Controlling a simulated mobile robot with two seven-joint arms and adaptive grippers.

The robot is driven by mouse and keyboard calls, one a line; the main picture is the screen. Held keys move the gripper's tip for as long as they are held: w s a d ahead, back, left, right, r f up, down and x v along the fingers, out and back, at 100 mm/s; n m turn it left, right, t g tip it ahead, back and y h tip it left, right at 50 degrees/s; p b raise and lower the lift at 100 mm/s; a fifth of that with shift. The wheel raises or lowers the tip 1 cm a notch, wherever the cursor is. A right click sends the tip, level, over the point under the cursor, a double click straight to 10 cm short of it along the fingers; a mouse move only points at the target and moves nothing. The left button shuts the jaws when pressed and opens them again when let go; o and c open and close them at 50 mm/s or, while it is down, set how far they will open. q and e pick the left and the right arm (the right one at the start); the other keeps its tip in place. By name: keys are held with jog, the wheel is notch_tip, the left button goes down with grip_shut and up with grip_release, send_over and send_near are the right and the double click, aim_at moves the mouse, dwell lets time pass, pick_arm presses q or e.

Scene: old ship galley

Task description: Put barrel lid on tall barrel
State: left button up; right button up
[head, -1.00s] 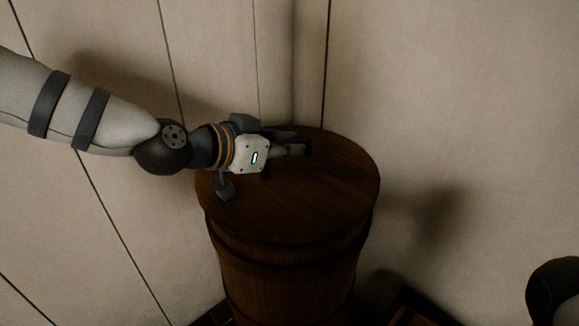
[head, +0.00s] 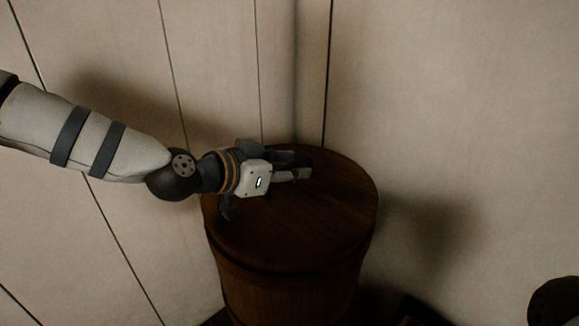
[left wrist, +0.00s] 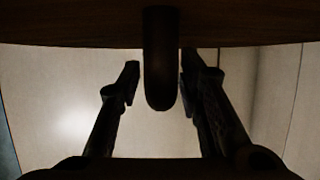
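The dark brown round lid (head: 320,215) lies level over the top of the tall wooden barrel (head: 290,290) in the head view, with no clear gap between them. My left gripper (head: 296,166) lies low over the lid's far left part, its fingers pointing right. In the left wrist view the lid's surface (left wrist: 75,33) runs along the top edge, and its dark handle (left wrist: 161,65) stands between my two fingers. The left finger is clear of the handle; the right one is close to it, contact unclear. My right gripper is outside the views.
Pale panelled walls (head: 460,120) meet in a corner close behind the barrel. A dark part of my right arm shows at the lower right. A dark low object (head: 420,310), partly cut off, is on the floor right of the barrel.

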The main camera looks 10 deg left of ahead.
pick_arm(q)
jog(key=shift+r, duration=0.1)
jog(key=shift+s+a+r, duration=0.1)
jog(key=shift+r, duration=0.15)
jog(key=p+v, duration=0.1)
jog(key=v, duration=0.4)
jog(key=p+v, duration=0.2)
jog(key=v, duration=0.3)
jog(key=shift+s+a+r, duration=0.2)
jog(key=shift+r, duration=0.15)
jog(key=shift+s+a, duration=0.2)
jog(key=shift+s, duration=0.1)
jog(key=shift+s+f, duration=0.1)
jog(key=shift+f, duration=0.05)
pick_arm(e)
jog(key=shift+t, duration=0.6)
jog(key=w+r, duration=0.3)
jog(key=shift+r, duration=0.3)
